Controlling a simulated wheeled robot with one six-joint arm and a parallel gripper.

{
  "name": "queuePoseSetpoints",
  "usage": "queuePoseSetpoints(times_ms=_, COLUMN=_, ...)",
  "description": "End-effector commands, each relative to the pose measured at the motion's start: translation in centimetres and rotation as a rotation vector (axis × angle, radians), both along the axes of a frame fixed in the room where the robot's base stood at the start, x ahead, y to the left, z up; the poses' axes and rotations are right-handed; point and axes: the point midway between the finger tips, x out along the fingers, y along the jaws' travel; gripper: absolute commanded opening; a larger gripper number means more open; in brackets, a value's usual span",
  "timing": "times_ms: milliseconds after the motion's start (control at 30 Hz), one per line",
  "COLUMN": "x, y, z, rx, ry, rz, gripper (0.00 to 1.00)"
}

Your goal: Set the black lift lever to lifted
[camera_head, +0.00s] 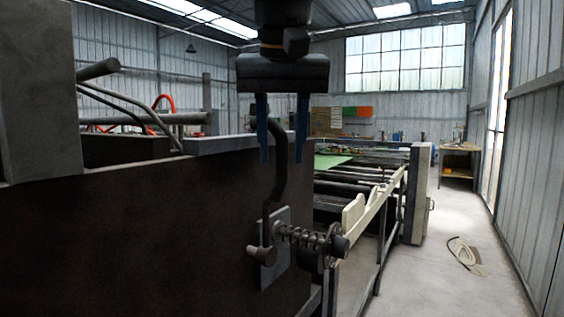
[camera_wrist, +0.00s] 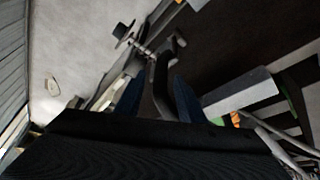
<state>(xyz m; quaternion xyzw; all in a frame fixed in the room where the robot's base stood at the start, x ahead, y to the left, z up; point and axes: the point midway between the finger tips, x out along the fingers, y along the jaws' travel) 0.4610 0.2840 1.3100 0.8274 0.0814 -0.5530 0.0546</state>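The black lift lever (camera_head: 279,178) is a bent dark bar rising from a grey plate on the side of a dark machine. In the wrist view the lever (camera_wrist: 163,82) runs up between my fingers. My gripper (camera_head: 282,160) points down from above, with two blue fingers on either side of the lever's upper part. The fingers are apart, with gaps beside the bar in the wrist view (camera_wrist: 158,98), so it is open around the lever and not clamped on it. The lever's foot sits beside a coil spring (camera_head: 310,238) on a shaft.
The dark machine side panel (camera_head: 120,240) fills the left. A grey top rail (camera_head: 230,144) runs close to my fingers. A conveyor frame (camera_head: 385,205) with rollers stands behind to the right. Open concrete floor (camera_head: 450,285) lies at the right, with a loose pale item (camera_head: 463,252) on it.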

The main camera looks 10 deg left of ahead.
Motion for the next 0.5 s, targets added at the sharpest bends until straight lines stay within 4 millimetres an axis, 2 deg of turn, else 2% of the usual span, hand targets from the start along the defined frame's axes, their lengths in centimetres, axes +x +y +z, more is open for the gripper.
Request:
queuePoseSetpoints(times_ms=200, x=1.0, y=0.2, z=-2.5, rx=-0.001, ry=0.001, rz=0.0, gripper=0.36)
queuePoseSetpoints(times_ms=500, x=1.3, y=0.2, z=-3.2, rx=0.0, ry=0.0, rz=0.0, gripper=0.36)
